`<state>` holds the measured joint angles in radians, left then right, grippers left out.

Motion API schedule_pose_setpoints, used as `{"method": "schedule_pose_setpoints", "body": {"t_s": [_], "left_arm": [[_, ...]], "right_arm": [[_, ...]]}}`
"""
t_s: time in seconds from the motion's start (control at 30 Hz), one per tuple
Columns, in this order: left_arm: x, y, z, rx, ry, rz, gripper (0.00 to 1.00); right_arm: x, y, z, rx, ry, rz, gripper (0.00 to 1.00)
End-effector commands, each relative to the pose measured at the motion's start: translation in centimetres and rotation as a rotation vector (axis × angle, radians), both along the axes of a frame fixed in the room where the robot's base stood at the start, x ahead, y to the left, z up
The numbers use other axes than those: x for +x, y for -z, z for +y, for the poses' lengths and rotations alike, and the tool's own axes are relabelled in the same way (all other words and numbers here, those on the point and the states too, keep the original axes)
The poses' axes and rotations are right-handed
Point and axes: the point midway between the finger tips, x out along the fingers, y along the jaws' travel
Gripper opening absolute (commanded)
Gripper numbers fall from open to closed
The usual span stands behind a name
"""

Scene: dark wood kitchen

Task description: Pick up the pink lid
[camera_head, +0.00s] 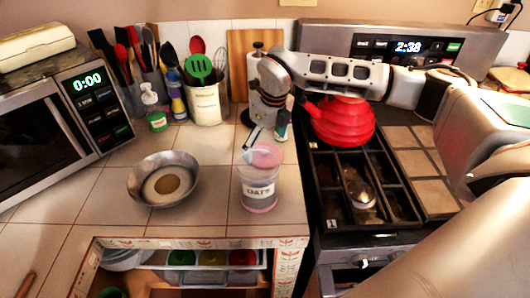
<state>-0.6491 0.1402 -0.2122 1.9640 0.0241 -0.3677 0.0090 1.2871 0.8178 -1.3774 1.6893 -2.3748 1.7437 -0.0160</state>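The pink lid (266,155) sits on top of a clear jar (259,190) labelled OATS, near the front edge of the tiled counter. My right gripper (254,137) reaches in from the right over the stove and points down just behind and above the lid. A dark finger is close to the lid's back left edge; I cannot tell whether it touches. The spacing of its fingers is not clear from this angle. My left gripper is not in view.
A metal bowl (163,180) stands left of the jar. A utensil crock (206,101), a soap bottle (155,119) and a wooden board (240,65) stand behind. A red kettle (342,123) sits on the stove under my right arm. A microwave (65,125) is at left.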

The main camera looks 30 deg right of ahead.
Motion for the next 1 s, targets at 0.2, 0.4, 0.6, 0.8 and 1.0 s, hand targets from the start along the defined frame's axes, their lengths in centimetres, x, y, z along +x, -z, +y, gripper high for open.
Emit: {"method": "schedule_pose_setpoints", "body": {"t_s": [0.2, 0.4, 0.6, 0.8, 1.0], "left_arm": [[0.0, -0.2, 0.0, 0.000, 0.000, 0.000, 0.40], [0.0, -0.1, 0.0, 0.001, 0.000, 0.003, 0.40], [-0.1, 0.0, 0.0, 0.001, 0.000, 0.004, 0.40], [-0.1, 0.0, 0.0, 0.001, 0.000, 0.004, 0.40], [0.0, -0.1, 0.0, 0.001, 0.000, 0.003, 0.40]], "right_arm": [[0.3, 2.0, 0.1, 0.001, 0.000, 0.000, 0.93], [0.3, 2.1, 0.2, 0.002, 0.000, -0.002, 0.93], [0.3, 2.1, 0.1, 0.001, 0.000, -0.001, 0.58], [0.3, 2.0, 0.1, 0.001, 0.000, -0.001, 0.58], [0.3, 1.9, 0.1, 0.002, 0.000, -0.002, 0.58]]}}
